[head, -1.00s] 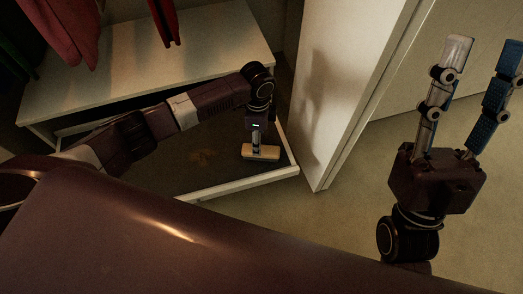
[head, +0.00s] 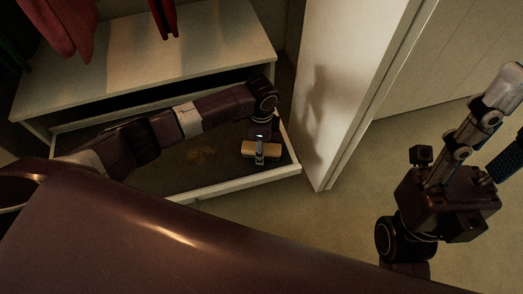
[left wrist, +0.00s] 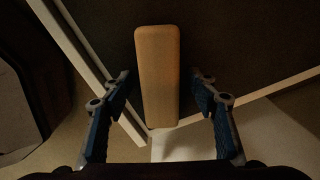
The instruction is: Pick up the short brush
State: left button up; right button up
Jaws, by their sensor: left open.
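The short brush (left wrist: 158,75) is a tan, rounded block in the left wrist view. It lies in the open drawer near its right front corner and also shows in the head view (head: 249,149). My left gripper (head: 260,155) is above it, pointing down. Its blue-padded fingers (left wrist: 160,105) are open, one on each side of the brush's near end, with gaps visible in the wrist view. The brush's underside is hidden. My right gripper (head: 496,130) is raised at the right of the head view, empty, its fingers apart and partly cut off by the picture edge.
The drawer (head: 238,182) is pulled out under a pale shelf (head: 150,65). A faint brownish patch (head: 203,153) shows on its dark floor. A white door panel (head: 335,90) stands close on the right. Red clothes (head: 68,30) hang above. Bare floor (head: 320,220) lies in front.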

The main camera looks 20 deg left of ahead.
pick_arm(q)
jog(key=shift+c, duration=0.7)
jog(key=c, duration=1.3)
jog(key=shift+r, duration=0.1)
